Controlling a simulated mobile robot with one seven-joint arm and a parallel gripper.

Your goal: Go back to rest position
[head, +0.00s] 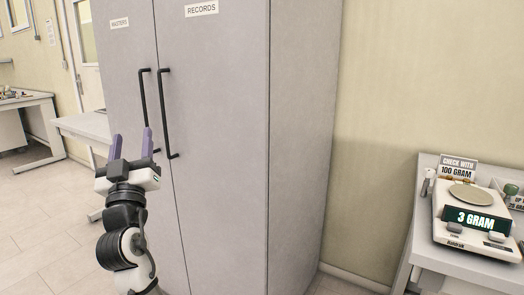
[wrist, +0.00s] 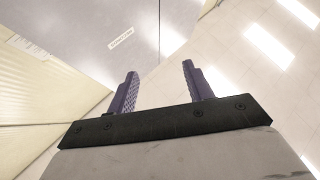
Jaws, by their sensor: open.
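My gripper (head: 131,146) points upward in the head view, in front of the tall grey cabinet (head: 225,130). Its two purple fingers are apart with nothing between them. In the wrist view my gripper (wrist: 160,85) is also open and empty. There the cabinet (wrist: 100,40) shows beyond the fingers with a small label, and the ceiling is at the right. In the head view the fingers overlap the cabinet's left door near the black handles; I cannot tell whether they touch it. Both cabinet doors look shut.
A white table (head: 428,190) at the right holds a scale (head: 475,225) reading "3 GRAM" and a "CHECK WITH 100 GRAM" sign (head: 458,167). Another table (head: 85,126) stands left behind my arm. Open tiled floor (head: 50,220) lies at the lower left.

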